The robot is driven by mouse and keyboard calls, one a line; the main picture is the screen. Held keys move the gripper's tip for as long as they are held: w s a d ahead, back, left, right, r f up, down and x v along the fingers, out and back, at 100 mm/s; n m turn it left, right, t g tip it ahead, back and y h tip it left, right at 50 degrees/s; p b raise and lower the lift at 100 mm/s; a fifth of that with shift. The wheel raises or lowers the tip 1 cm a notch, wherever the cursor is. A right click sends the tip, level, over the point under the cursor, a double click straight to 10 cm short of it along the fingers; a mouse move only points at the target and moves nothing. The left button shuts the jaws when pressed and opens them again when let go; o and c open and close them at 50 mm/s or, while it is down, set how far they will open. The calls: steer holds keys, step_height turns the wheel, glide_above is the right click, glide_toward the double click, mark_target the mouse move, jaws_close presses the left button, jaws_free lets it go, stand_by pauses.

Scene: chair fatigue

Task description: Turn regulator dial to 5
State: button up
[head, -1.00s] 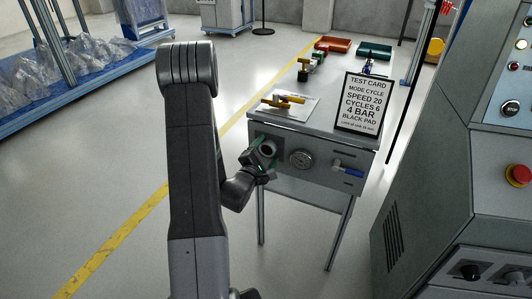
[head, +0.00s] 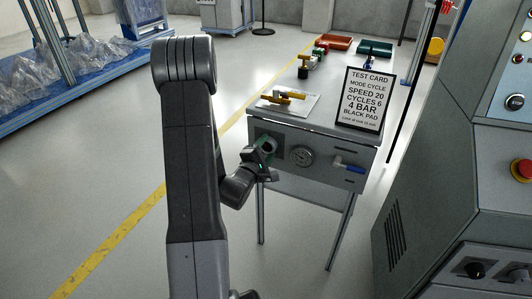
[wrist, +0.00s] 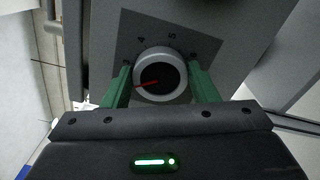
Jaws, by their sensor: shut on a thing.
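The regulator dial (wrist: 172,92) is a round light-grey knob with a dark centre on the front panel (wrist: 215,30). Its red pointer points left and slightly down in the wrist view. Printed numbers curve around its upper side; a 4 and a 5 show above it, and the pointer is away from both. My gripper (wrist: 160,84) has green fingers on the left and right of the dial, shut on it. In the head view my gripper (head: 264,152) is at the left of the bench's front panel, partly covering the dial.
A round gauge (head: 301,156) and a blue-handled valve (head: 350,167) are right of the dial. The test card (head: 361,100) stands on the bench, near yellow-handled parts (head: 283,98) on a white sheet. A large grey machine (head: 440,190) stands at the right.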

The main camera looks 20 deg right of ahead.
steer(key=m+b, duration=0.1)
steer(key=m, duration=0.1)
steer(key=m+b, duration=0.4)
steer(key=shift+f, duration=0.35)
steer(key=m+b, duration=0.4)
steer(key=m, duration=0.2)
steer(key=shift+f+m+b, duration=0.1)
steer(key=shift+m+b, duration=0.25)
steer(key=shift+m, duration=0.05)
steer(key=m+b, duration=0.4)
steer(key=m, duration=0.2)
steer(key=shift+w+a, duration=0.1)
steer(key=m+b, duration=0.2)
steer(key=m, duration=0.3)
steer(key=shift+w, duration=0.1)
steer(key=shift+a+m, duration=0.1)
steer(key=shift+m, duration=0.3)
steer(key=o, duration=1)
steer(key=shift+c, duration=0.2)
steer(key=p+v, duration=0.3)
steer(key=v, duration=1)
steer(key=shift+s+a, duration=0.25)
steer(key=shift+s, duration=0.05)
